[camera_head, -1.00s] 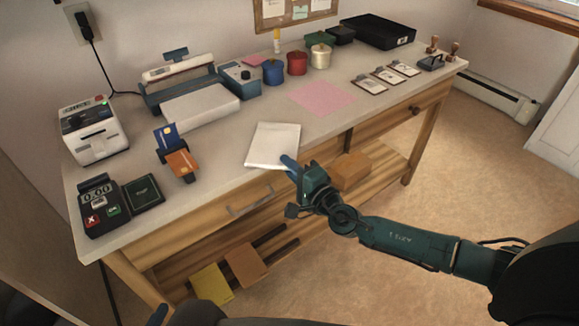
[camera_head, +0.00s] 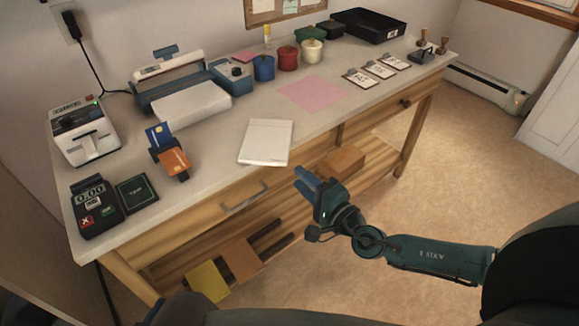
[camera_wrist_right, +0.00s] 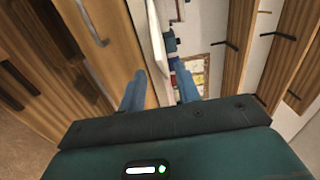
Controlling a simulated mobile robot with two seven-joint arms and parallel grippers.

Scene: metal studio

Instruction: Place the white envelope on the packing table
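The white envelope (camera_head: 266,142) lies flat on the light top of the packing table (camera_head: 225,180), near the front edge. My right gripper (camera_head: 304,182) is in front of the table edge, to the lower right of the envelope and apart from it. In the right wrist view its two blue fingers (camera_wrist_right: 159,90) are spread, with nothing held between them. My left gripper is not in view.
A pink sheet (camera_head: 313,93) lies behind the envelope. A card stand (camera_head: 170,160) and a card terminal (camera_head: 95,205) are to the left. A drawer handle (camera_head: 245,197) sticks out below the front edge. Bare tabletop surrounds the envelope.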

